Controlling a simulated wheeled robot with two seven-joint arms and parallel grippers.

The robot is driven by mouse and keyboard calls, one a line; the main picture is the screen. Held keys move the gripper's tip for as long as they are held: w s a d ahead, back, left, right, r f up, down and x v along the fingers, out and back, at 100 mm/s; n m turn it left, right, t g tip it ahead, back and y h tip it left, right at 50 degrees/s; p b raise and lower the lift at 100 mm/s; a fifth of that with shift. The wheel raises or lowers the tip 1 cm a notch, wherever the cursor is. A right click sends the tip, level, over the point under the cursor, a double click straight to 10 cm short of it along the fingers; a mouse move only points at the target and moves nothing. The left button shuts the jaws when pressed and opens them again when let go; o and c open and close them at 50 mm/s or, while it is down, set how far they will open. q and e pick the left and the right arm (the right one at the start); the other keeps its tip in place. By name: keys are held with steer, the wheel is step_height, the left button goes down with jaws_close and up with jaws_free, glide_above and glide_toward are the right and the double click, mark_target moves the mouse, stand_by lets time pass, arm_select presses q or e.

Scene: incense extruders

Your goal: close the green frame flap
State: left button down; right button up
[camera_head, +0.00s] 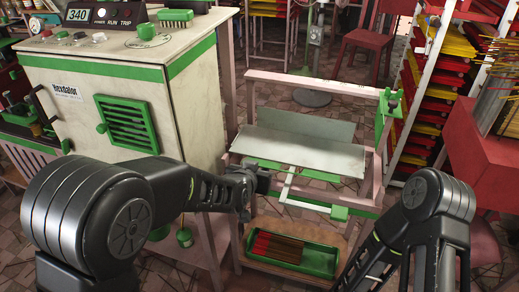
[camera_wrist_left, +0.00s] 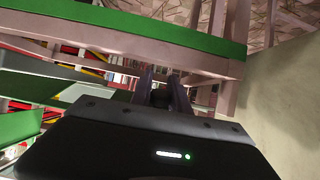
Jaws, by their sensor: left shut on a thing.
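A pale pinkish frame stand (camera_head: 315,83) with green fittings is right of the big cream machine. It carries a grey-green upright panel (camera_head: 305,124) and a sloping metal sheet (camera_head: 300,148). A green strip (camera_head: 320,175) shows under the sheet; I cannot tell which part is the flap. My left gripper (camera_head: 264,181) is at the stand's left side, below the sheet. Its fingers (camera_wrist_left: 161,88) are shut on a pale part of the frame, below a green board (camera_wrist_left: 130,25); the contact is mostly hidden. My right arm comes in at the right; its gripper is out of view.
The cream machine (camera_head: 190,100) with a green louvred vent (camera_head: 128,124) stands close on the left. A green tray of incense sticks (camera_head: 318,260) sits low in the stand. A red table (camera_head: 485,160) and stacked racks are at the right.

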arm_select(q)
step_height(320, 180, up, 3)
steer(key=g+y+p, duration=0.1)
steer(key=g+p, duration=0.3)
steer(key=p, duration=0.3)
steer(key=g+y+p, duration=0.1)
steer(key=g+p, duration=0.3)
steer(key=p, duration=0.4)
steer(key=shift+a+f+y+p, duration=0.1)
steer(key=shift+y+p, duration=0.2)
steer(key=shift+g+y+p, duration=0.3)
steer(key=shift+g+p, duration=0.15)
steer(key=shift+g, duration=0.25)
steer(key=shift+g+y+p, duration=0.3)
steer(key=shift+g+p, duration=0.05)
steer(key=shift+g, duration=0.75)
steer(key=shift+r, duration=0.2)
steer(key=c, duration=1.3)
jaws_free()
steer(key=shift+o, duration=0.2)
steer(key=shift+w+r, duration=0.15)
steer(key=shift+r, duration=1.8)
steer(key=shift+w+r, duration=0.1)
steer(key=shift+r, duration=1.85)
steer(key=shift+s+f, duration=0.1)
